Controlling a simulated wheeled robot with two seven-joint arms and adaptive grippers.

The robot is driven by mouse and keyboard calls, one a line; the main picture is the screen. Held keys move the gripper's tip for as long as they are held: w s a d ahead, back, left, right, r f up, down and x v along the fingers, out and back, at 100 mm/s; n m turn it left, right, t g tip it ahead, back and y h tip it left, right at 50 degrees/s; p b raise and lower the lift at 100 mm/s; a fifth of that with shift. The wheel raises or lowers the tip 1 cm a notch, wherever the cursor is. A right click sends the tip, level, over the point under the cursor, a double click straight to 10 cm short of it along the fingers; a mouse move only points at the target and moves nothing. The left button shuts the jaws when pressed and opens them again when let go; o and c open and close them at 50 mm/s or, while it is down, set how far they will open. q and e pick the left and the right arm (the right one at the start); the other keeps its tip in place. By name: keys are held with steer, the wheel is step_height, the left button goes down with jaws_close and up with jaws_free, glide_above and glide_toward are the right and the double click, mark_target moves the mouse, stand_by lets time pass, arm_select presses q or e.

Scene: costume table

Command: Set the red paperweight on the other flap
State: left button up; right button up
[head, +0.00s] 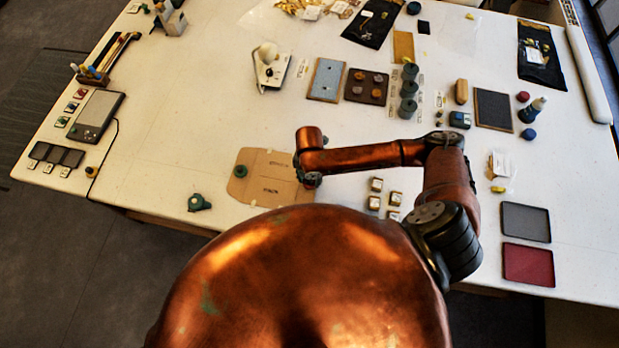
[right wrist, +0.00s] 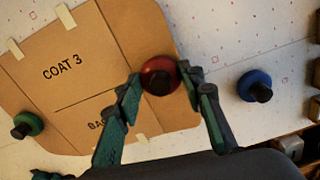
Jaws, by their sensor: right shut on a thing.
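The red paperweight (right wrist: 158,66), round with a dark knob, sits between the fingertips of my right gripper (right wrist: 162,82), which is shut on it. It is over the right flap of the brown card pattern (right wrist: 98,62) marked "COAT 3"; I cannot tell whether it touches the card. In the head view my right gripper (head: 310,177) is at the right end of the card (head: 262,180), mostly hidden under my arm. A green paperweight (right wrist: 34,120) sits on the left flap, also visible in the head view (head: 240,171). My left gripper is out of view.
A blue paperweight (right wrist: 252,80) stands on the white table to the right of the card. A dark green object (head: 199,203) lies near the front edge, left of the card. Several small boxes (head: 375,194) stand right of it.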

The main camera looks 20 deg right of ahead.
steer(key=shift+f, duration=0.9)
steer(key=o, duration=1.5)
steer(key=shift+c, duration=0.2)
steer(key=shift+r, duration=0.1)
step_height(320, 180, up, 12)
steer(key=shift+f, duration=0.1)
